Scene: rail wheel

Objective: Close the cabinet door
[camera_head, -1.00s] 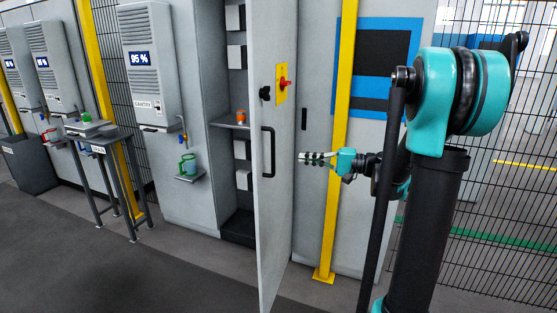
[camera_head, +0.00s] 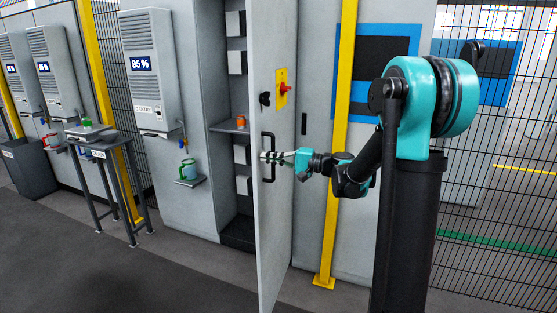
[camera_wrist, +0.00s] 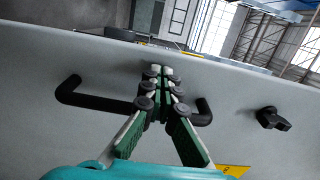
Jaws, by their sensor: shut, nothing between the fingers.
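The cabinet door (camera_head: 272,215) stands wide open, swung out from the grey cabinet, with the shelves behind it exposed. Its black handle (camera_head: 268,157) is a vertical bar on the face toward my arm; in the wrist view the handle (camera_wrist: 100,102) runs behind my fingers. My gripper (camera_head: 266,157) is at the handle's middle in the head view. In the wrist view my gripper (camera_wrist: 160,75) is shut and empty, its fingertips in front of the door face (camera_wrist: 235,100) and overlapping the handle. I cannot tell whether they touch the door or the handle.
A red switch on a yellow plate (camera_head: 282,88) and a black knob (camera_head: 265,98) sit above the handle. A yellow post (camera_head: 337,150) stands behind my arm. An orange item (camera_head: 241,121) is on the cabinet shelf (camera_head: 228,127).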

